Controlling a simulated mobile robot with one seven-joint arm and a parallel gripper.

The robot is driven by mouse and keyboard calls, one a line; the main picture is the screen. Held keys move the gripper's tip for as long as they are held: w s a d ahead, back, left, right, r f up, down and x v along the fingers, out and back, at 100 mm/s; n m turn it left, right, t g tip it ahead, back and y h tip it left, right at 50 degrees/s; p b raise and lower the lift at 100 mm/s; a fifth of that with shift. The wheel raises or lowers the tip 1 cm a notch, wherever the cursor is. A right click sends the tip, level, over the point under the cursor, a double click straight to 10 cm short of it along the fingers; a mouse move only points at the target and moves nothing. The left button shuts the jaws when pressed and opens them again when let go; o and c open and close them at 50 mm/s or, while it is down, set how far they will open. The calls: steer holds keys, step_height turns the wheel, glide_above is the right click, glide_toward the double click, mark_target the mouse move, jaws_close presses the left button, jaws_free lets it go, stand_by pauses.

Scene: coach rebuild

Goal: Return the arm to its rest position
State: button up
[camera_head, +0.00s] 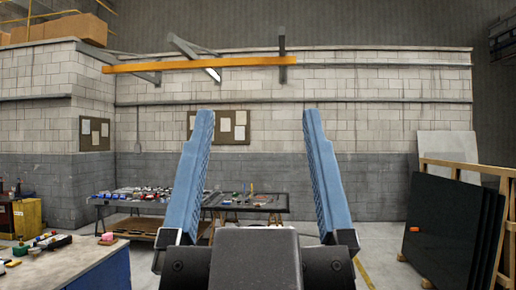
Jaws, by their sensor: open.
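My gripper (258,135) stands in the middle of the head view, with its two long blue fingers pointing up and wide apart. The dark wrist body (255,258) is at the bottom centre. The rest of the arm is out of sight below the frame.
A table with small coloured items (35,266) is at the lower left. Farther back stand a worktable with many parts (140,195) and a dark-topped table (265,202). Dark panels on a wooden rack (440,230) stand at the right. Open floor (385,262) shows right of the gripper.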

steer(key=shift+w+f, duration=0.1)
step_height(320, 180, down, 6)
steer(key=b, duration=0.5)
steer(key=shift+b, duration=0.3)
stand_by(0.4)
